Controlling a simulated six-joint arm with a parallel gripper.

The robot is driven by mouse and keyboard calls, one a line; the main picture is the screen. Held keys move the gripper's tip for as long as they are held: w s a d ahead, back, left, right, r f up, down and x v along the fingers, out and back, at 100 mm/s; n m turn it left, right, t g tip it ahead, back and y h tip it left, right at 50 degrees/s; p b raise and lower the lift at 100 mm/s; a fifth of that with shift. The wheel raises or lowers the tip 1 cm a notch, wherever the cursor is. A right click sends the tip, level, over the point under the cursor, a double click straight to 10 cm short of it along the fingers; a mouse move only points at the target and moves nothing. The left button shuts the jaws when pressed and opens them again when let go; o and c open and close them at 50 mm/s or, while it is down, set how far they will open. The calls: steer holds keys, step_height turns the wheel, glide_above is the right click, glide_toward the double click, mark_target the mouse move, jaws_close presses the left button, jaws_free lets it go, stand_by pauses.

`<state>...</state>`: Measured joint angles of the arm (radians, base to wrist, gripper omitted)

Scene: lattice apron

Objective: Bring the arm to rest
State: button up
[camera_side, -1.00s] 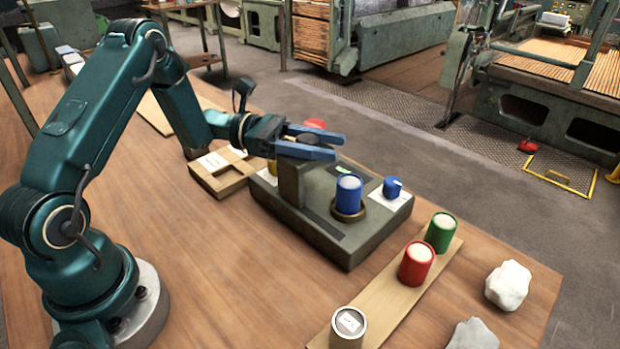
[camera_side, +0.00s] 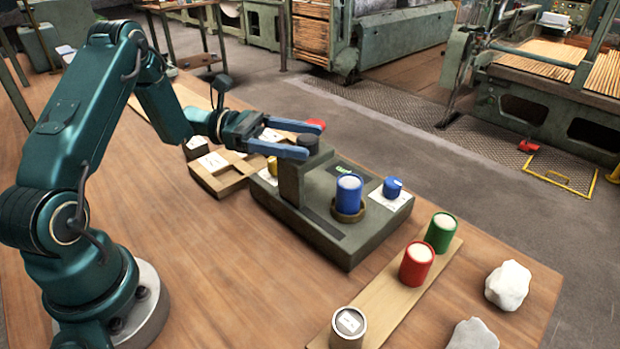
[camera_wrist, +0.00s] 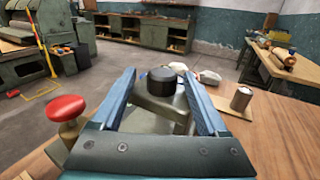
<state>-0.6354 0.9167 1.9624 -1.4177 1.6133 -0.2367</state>
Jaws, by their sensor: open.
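My gripper (camera_side: 306,146) is open, with two blue fingers held level and apart. A blue canister (camera_side: 348,194) stands upright in a round seat on the device. The device's small display (camera_side: 344,168) shows green.
A board (camera_side: 385,300) bears green (camera_side: 441,233), red (camera_side: 416,264) and grey (camera_side: 348,326) canisters. Pale rocks (camera_side: 508,285) lie at right. A red knob (camera_wrist: 66,108) stands close to my left finger in the wrist view.

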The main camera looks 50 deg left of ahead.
steer(key=shift+s+a, duration=0.25)
steer(key=shift+a, duration=0.25)
